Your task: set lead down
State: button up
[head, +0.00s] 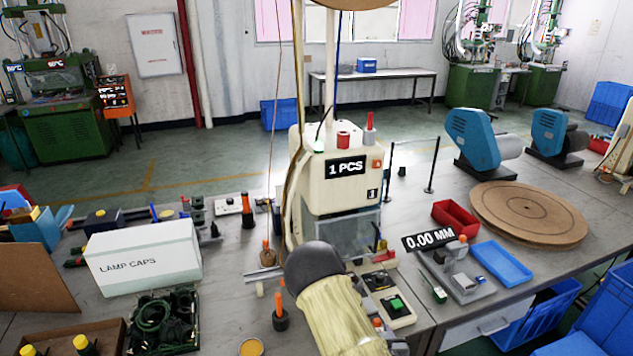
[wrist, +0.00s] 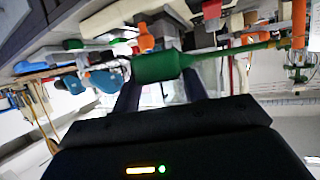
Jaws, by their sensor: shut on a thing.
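In the wrist view, the lead (wrist: 157,67) shows as a thick green body with a thinner green cable running off to the right. My gripper (wrist: 161,82) is shut on the green body, one dark finger at each side of it. The lead appears held clear of the bench, but its exact height cannot be told. In the head view my arm reaches in front of the cream machine marked 1 PCS (head: 333,195). The gripper and the held lead cannot be made out there. Coiled dark green leads (head: 165,320) lie in a black crate at lower left.
A white LAMP CAPS box (head: 142,262) stands left of the machine. A 0.00 MM gauge (head: 455,268), a red bin (head: 455,219), a blue tray (head: 501,263) and a round brown board (head: 528,213) stand to the right. Orange-handled tools (head: 280,312) stand near my arm. Some grey bench is bare.

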jog(key=shift+r, duration=0.2)
notch_tip(320, 180, down, 10)
jog(key=s, duration=0.2)
dwell(0.5)
jog(key=shift+r, duration=0.1)
dwell(0.4)
